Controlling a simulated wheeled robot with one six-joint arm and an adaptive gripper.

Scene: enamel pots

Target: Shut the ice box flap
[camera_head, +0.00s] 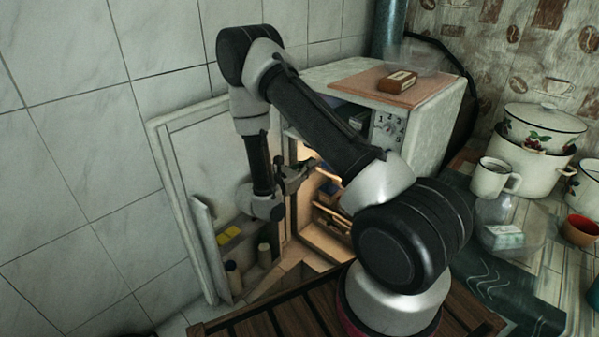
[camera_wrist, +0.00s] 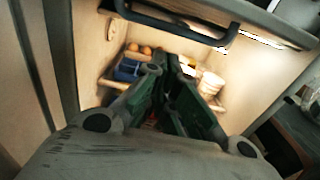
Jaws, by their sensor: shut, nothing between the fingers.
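The fridge (camera_head: 429,139) stands open, with its white door (camera_head: 205,150) swung out to the left. In the wrist view, what looks like the ice box flap shows at the top edge as a grey panel with a dark bar handle (camera_wrist: 180,27). Most of the flap is out of frame there, and my arm hides much of the opening in the head view; I cannot tell its angle. My gripper (camera_head: 303,168) is shut and empty at the lit opening. In the wrist view its fingertips (camera_wrist: 172,62) meet just below the handle, with no clear contact.
Shelves inside hold eggs (camera_wrist: 145,49), a blue box (camera_wrist: 127,70) and a white cup (camera_wrist: 210,83). Bottles (camera_head: 233,276) stand in the door. A brown object (camera_head: 397,81) lies on top of the fridge. Pots (camera_head: 541,160) and a mug (camera_head: 492,177) stand at right.

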